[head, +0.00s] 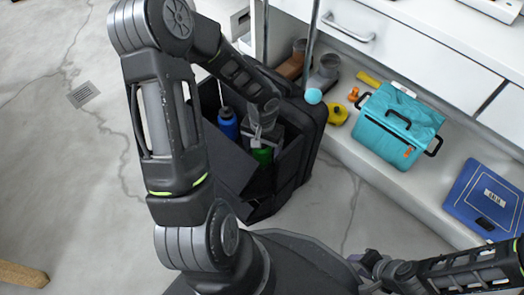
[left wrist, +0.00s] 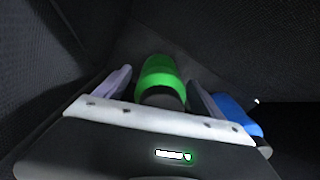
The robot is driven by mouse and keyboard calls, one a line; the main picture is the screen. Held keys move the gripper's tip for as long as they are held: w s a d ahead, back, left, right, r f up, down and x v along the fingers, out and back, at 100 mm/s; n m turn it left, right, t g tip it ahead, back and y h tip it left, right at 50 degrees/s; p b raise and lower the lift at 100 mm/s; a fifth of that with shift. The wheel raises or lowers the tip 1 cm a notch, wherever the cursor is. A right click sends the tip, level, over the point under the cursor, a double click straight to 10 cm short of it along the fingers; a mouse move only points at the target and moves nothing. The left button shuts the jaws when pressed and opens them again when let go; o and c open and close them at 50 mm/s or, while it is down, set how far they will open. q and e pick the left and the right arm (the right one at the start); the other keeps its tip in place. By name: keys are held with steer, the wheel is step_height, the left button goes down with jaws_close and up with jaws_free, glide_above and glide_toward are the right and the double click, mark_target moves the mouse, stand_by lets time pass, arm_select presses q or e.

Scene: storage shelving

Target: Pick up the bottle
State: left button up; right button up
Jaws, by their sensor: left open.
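A green bottle (head: 262,156) with a dark lower band stands inside a black open case on the floor. A blue bottle (head: 228,124) stands beside it, to the left in the head view. My left gripper (head: 264,138) reaches down into the case above the green bottle and partly hides it. In the left wrist view, the green bottle (left wrist: 158,72) lies between the two spread fingers, and the blue bottle (left wrist: 236,114) is outside them, to the right. Contact with the green bottle cannot be told. My right gripper (head: 385,270) is low at the right, its jaws unclear.
The black case (head: 291,160) has walls close around my left gripper. A low white shelf holds a teal cooler bag (head: 385,140), a blue box (head: 470,190), a yellow tape measure (head: 338,114) and shoes (head: 325,70). The concrete floor at left is mostly clear.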

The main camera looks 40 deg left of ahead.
arm_select(q)
steer(key=shift+c, duration=0.6)
jaws_close()
stand_by(0.4)
